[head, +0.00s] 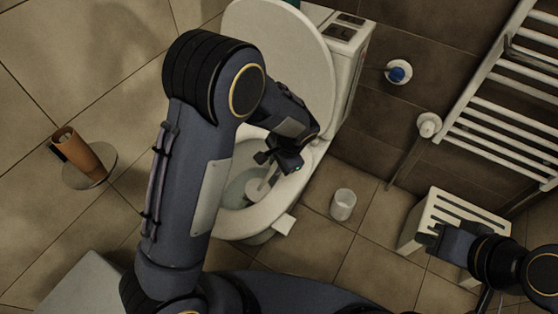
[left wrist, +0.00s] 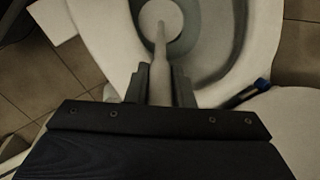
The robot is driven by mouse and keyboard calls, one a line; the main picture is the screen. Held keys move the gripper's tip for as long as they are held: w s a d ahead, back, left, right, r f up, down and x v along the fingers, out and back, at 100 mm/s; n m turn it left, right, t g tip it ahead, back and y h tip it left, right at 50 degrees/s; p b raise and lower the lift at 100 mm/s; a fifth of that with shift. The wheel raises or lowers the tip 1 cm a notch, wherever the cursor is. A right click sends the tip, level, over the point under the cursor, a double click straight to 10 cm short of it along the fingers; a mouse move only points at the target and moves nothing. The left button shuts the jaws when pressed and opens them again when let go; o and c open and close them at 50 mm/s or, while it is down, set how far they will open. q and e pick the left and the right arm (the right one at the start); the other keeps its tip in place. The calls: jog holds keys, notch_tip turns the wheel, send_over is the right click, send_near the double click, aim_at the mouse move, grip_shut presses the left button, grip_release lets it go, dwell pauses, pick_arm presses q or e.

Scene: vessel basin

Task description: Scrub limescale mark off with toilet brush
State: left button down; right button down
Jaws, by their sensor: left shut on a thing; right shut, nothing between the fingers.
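The white toilet (head: 284,204) stands in the middle of the head view with its lid (head: 285,45) raised. My left gripper (head: 272,163) is over the bowl, shut on the pale handle of the toilet brush (head: 256,187). The brush's white round head (left wrist: 160,20) is down inside the bowl, and the handle runs up between my fingers in the left wrist view. I cannot make out a limescale mark; my arm, gripper and brush hide part of the bowl. My right gripper (head: 431,240) is shut and empty at the lower right, by a white slatted stool.
A brown cylinder (head: 85,158) stands on a round plate at the left. A clear cup (head: 343,204) is on the floor right of the toilet. The white slatted stool (head: 450,212) and a towel radiator (head: 500,112) are at the right. The tiled floor between cup and stool is clear.

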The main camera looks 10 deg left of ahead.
pick_arm(q)
jog(key=shift+s+a+f, duration=0.1)
jog(key=shift+s+a, duration=0.5)
jog(key=shift+w, duration=2.55)
jog(key=shift+s, duration=2.05)
jog(key=shift+w+d+f, duration=0.1)
jog(key=shift+w+d, duration=0.3)
jog(key=shift+w, duration=0.25)
